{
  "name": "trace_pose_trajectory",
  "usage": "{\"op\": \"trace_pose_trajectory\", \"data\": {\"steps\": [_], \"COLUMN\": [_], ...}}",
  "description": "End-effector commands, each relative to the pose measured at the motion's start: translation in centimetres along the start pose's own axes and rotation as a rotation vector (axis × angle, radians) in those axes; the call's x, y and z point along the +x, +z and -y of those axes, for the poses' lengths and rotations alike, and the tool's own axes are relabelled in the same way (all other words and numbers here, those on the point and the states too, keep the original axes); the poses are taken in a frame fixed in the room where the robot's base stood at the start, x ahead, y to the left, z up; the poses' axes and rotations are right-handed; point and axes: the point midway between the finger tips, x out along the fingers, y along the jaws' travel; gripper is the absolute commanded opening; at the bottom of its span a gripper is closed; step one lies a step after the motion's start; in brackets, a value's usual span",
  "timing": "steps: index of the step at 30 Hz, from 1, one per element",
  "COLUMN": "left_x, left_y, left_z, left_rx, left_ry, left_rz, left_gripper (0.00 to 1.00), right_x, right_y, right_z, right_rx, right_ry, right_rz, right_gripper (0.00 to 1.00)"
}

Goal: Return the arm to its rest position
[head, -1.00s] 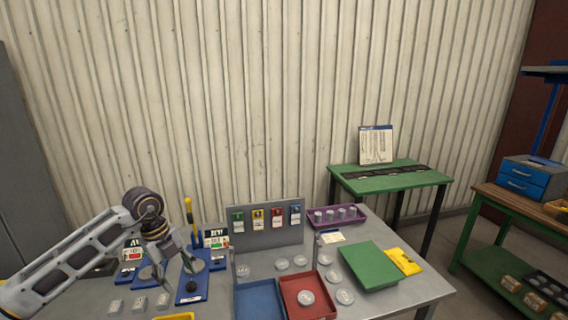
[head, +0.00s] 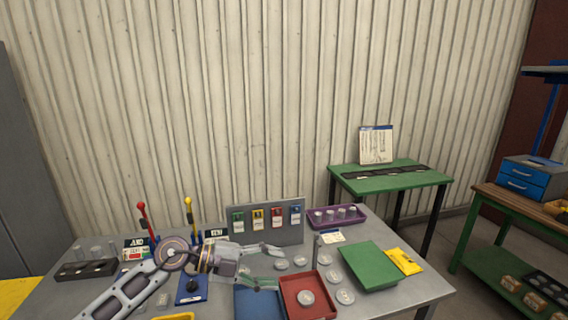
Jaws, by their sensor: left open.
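My left arm comes in from the lower left of the head view. Its gripper (head: 268,267) is open, with its two fingers spread and pointing right. It is over the table (head: 400,302), in front of the grey panel with coloured tags (head: 268,222) and above the blue tray (head: 257,303). Nothing shows between the fingers. My right gripper is not in view.
A red tray (head: 318,311) holding a round disc is right of the gripper. A green block (head: 368,264) and a purple tray (head: 338,224) lie farther right. Red-handled (head: 147,219) and yellow-handled (head: 189,216) levers stand behind the arm. A dark rack (head: 86,269) is at left.

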Motion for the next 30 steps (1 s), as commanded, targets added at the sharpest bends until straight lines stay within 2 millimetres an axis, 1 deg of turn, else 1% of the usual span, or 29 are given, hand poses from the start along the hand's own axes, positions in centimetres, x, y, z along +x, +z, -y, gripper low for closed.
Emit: {"op": "trace_pose_trajectory", "data": {"steps": [3,7,10,14,18,21,25,30], "left_x": [0.7,0.8,0.5,-0.2,-1.5,-2.6,-4.2,-6.4], "left_y": [-1.3,-2.3,-2.8,-3.0,-2.6,-2.0,-0.9,1.1], "left_z": [1.8,3.8,5.3,6.9,8.3,9.0,9.4,8.9], "left_rx": [-0.011,-0.031,-0.054,-0.093,-0.148,-0.196,-0.266,-0.371], "left_ry": [-0.136,-0.285,-0.398,-0.54,-0.686,-0.784,-0.9,-1.031], "left_rz": [-0.033,-0.051,-0.054,-0.042,-0.009,0.025,0.083,0.181], "left_gripper": [0.56,0.56,0.56,0.56,0.56,0.56,0.56,0.56], "right_x": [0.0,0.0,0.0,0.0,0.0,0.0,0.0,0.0], "right_y": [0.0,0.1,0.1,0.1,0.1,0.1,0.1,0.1], "right_z": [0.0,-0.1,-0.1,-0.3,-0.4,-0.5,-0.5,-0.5], "right_rx": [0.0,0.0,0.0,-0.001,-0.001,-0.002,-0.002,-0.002], "right_ry": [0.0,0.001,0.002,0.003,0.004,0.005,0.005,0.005], "right_rz": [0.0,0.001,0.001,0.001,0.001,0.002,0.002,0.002], "right_gripper": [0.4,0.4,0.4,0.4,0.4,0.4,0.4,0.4]}}
